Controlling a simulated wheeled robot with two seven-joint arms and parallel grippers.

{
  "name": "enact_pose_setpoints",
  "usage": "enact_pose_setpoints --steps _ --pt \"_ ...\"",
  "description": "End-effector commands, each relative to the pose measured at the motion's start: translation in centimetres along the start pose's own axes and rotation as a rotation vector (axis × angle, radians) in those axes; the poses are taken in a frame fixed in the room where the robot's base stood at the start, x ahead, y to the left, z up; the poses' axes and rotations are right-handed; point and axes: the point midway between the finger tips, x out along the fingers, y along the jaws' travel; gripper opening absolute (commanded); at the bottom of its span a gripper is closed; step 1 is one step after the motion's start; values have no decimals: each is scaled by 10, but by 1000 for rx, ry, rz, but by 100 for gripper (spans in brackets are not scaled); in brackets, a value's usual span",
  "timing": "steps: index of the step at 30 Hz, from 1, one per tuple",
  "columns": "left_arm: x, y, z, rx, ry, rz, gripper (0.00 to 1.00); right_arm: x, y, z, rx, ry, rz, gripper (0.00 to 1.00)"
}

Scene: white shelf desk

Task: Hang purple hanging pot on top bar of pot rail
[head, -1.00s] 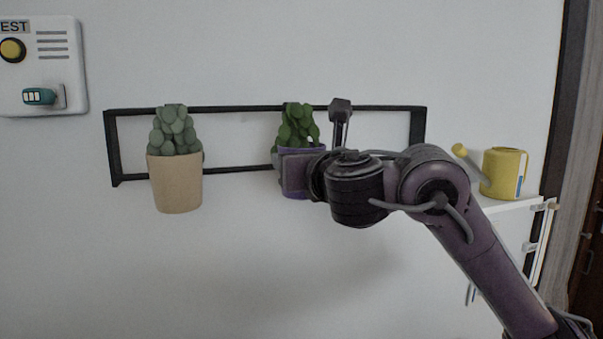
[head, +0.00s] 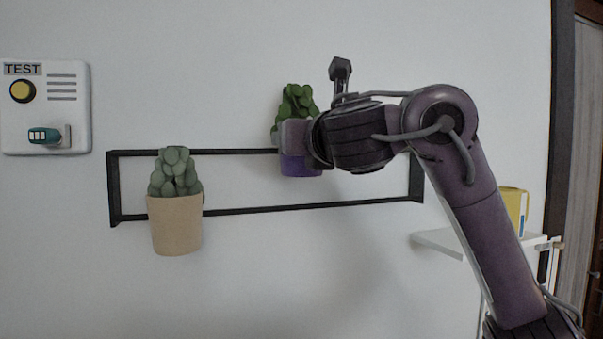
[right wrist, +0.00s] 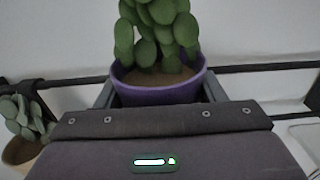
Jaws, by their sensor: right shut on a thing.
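The purple hanging pot (head: 300,168) holds a green plant and is at the right part of the rail in the head view, its body over the top bar's line. My right gripper (head: 290,138) is shut on it; the fingers show at both sides of the pot (right wrist: 160,93) in the right wrist view. The pot is upright. The black pot rail (head: 240,154) is a wall frame with a top and a bottom bar. The pot's back and hook are mostly hidden, so I cannot tell whether it touches the top bar. My left gripper is out of view.
A beige pot (head: 176,225) with a pale plant hangs on the rail's left part. A white panel (head: 70,110) with a yellow button is on the wall at left. A yellow watering can (head: 513,208) stands on a white shelf (head: 440,242) at right. The rail's middle is free.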

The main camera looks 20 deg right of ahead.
Motion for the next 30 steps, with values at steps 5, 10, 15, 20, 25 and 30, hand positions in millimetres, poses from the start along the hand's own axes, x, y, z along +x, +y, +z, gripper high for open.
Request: enact_pose_setpoints --steps 5,10,15,20,25,30 --pt "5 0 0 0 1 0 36 -1 1 33 1 -4 2 27" --pt "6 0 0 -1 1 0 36 -1 1 61 2 -3 1 27" --pt "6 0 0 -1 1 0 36 -1 1 83 0 -2 2 27" --pt "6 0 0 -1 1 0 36 -1 1 93 0 -3 1 27" --pt "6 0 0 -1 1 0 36 -1 0 95 0 -1 0 27" --pt "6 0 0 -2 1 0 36 -1 0 95 0 -2 1 27"
